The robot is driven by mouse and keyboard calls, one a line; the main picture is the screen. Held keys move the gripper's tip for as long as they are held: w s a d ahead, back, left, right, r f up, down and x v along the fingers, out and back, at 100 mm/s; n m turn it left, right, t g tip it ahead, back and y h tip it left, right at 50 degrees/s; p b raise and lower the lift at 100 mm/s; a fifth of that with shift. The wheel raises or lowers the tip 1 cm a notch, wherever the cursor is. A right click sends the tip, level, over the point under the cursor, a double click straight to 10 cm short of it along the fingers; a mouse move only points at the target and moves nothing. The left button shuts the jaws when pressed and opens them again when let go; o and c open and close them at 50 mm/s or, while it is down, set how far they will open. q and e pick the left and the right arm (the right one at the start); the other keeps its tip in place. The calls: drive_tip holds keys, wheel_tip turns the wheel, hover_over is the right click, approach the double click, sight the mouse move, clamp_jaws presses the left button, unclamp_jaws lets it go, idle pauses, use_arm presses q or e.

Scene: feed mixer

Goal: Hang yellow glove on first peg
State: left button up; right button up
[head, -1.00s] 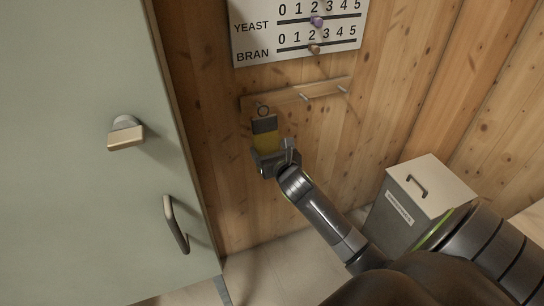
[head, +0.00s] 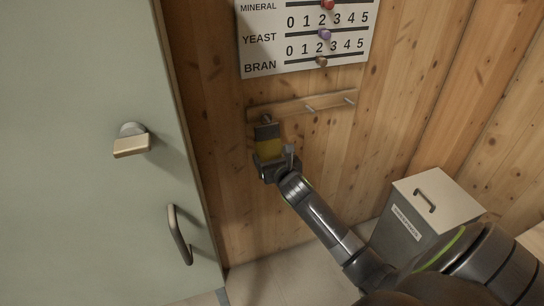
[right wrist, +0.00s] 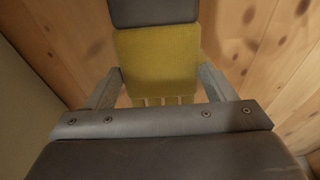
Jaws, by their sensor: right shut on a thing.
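The yellow glove (head: 268,148) hangs upright with its dark grey cuff (head: 266,131) on top, in front of the wooden peg rail (head: 288,106). My right gripper (head: 272,162) is shut on the glove's lower part. In the right wrist view the yellow glove (right wrist: 157,60) shows between the two fingers, its finger ends pointing down. The first peg (head: 267,118), at the rail's left end, is just above the cuff. Whether the glove's ring is around it is too small to tell. Two bare pegs, the middle one (head: 310,108) and the right one (head: 350,101), stick out. My left gripper is not in view.
A green door (head: 80,200) with a latch (head: 131,141) and a handle (head: 179,235) stands on the left. A white scale board (head: 305,45) with sliders is above the rail. A grey lidded bin (head: 420,215) stands at the lower right.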

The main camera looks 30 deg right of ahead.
drive_tip(key=o, duration=1)
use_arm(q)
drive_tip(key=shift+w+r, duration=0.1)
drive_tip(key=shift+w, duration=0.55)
use_arm(e)
drive_tip(key=shift+o, duration=0.2)
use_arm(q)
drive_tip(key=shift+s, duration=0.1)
use_arm(e)
drive_tip(key=shift+s, duration=0.1)
drive_tip(key=shift+s+a, duration=0.1)
drive_tip(key=shift+s, duration=0.2)
use_arm(q)
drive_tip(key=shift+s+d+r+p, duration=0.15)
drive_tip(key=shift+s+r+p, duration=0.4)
drive_tip(key=shift+p, duration=0.35)
use_arm(e)
drive_tip(key=v, duration=1.6)
drive_tip(key=shift+s+r, duration=0.25)
drive_tip(key=shift+s, duration=0.05)
